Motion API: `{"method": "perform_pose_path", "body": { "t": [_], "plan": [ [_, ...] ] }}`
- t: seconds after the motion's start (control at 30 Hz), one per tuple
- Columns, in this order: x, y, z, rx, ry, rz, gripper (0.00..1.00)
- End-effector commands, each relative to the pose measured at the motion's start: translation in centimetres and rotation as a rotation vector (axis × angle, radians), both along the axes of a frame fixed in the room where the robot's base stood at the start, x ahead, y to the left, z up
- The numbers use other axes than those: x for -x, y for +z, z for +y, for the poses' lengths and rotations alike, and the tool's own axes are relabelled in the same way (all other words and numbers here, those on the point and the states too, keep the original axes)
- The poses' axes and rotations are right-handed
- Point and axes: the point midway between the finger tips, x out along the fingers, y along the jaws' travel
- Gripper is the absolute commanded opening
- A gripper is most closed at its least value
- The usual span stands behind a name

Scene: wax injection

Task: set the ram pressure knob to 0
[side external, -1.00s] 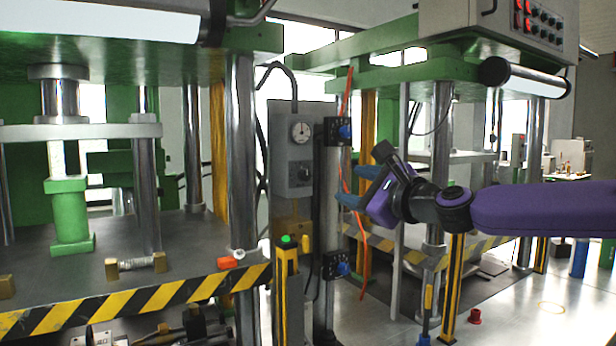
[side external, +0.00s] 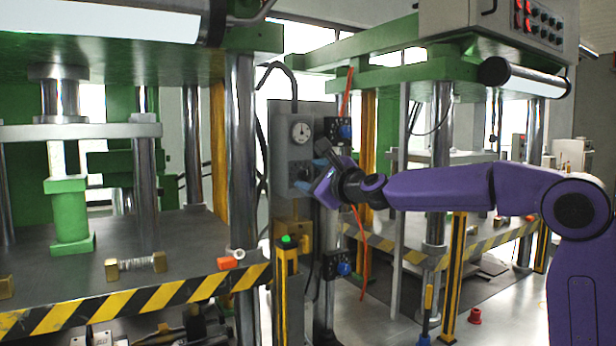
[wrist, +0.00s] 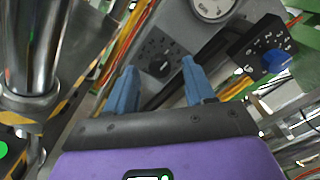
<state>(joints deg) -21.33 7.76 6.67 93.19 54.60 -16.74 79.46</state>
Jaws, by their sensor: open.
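The likely ram pressure knob is a small black knob (wrist: 160,66) with a dial of marks around it, on the front of the grey control box (side external: 291,125). Its label and setting are too small to read. My gripper (wrist: 158,70) is open, and its two blue fingers show on either side of the knob in the wrist view. In the side view my gripper (side external: 311,174) is close in front of the box's lower face and partly hides the knob. I cannot tell whether the fingers touch it.
A round gauge (side external: 302,131) sits above the knob on the box. A blue knob on a black plate (wrist: 275,60) is to the right in the wrist view; another blue knob (side external: 343,269) is lower down. A steel column (side external: 243,150) and an orange cable (side external: 361,260) are nearby.

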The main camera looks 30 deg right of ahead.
Motion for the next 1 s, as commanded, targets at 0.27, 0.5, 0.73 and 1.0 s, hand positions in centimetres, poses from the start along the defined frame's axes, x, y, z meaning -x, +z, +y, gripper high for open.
{"method": "perform_pose_path", "body": {
  "t": [0.27,0.5,0.73,1.0],
  "plan": [
    [-2.0,0.0,0.0,0.001,0.001,0.001,0.54],
    [-2.2,0.0,0.0,0.001,0.000,0.000,0.54],
    [-2.2,0.0,0.0,0.001,0.000,0.000,0.08],
    [-2.1,0.0,0.0,0.010,0.000,0.000,0.00]
  ]
}}
